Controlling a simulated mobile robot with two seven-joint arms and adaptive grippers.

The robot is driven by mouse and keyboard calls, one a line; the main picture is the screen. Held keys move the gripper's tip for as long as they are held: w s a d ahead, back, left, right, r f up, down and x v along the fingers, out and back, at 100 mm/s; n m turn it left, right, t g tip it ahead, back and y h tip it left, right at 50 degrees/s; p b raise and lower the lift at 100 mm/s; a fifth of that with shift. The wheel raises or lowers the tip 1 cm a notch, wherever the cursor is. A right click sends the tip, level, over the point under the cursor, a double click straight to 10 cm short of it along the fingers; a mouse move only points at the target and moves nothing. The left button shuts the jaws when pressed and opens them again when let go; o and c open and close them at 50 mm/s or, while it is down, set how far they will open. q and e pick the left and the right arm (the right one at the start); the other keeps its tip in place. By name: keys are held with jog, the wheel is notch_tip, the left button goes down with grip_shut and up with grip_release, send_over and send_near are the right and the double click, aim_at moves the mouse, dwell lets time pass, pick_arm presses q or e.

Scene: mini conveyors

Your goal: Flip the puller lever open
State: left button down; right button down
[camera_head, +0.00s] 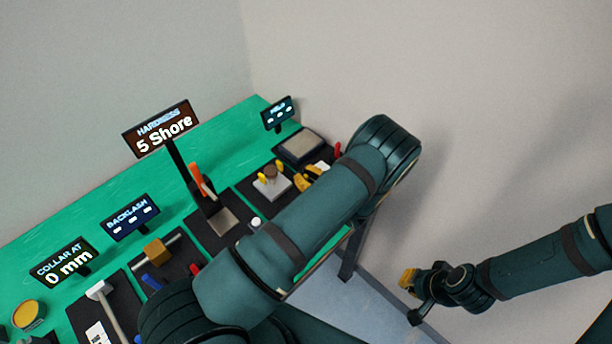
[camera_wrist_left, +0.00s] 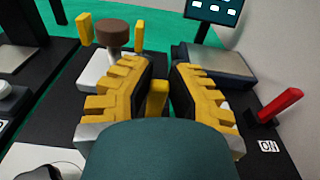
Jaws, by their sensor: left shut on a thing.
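The puller has a brown round knob (camera_wrist_left: 113,33) over a pale block (camera_wrist_left: 95,68), with upright yellow pieces beside it. The block (camera_head: 272,187) also shows in the head view. My left gripper (camera_wrist_left: 157,90) is shut on an upright yellow post (camera_wrist_left: 157,98) between its yellow ribbed fingers, just right of the block. The post's lower end is hidden by my wrist. In the head view my left gripper (camera_head: 307,180) is small and partly behind my arm. My right gripper (camera_head: 411,297) is open and empty, low on the right, off the table.
A red lever (camera_wrist_left: 280,105) with an "ON" label stands right of the left gripper. A grey-topped plate (camera_head: 300,146) and small screen (camera_head: 279,113) are behind. The green table (camera_head: 75,222) also holds a hardness station with an orange lever (camera_head: 197,180) and a backlash station (camera_head: 155,251).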

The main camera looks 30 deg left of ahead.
pick_arm(q)
jog(key=shift+a, duration=0.2)
jog(key=c, duration=0.9)
grip_release()
jog(key=shift+w, duration=0.1)
jog(key=v, duration=1.2)
jog(key=shift+r, duration=0.2)
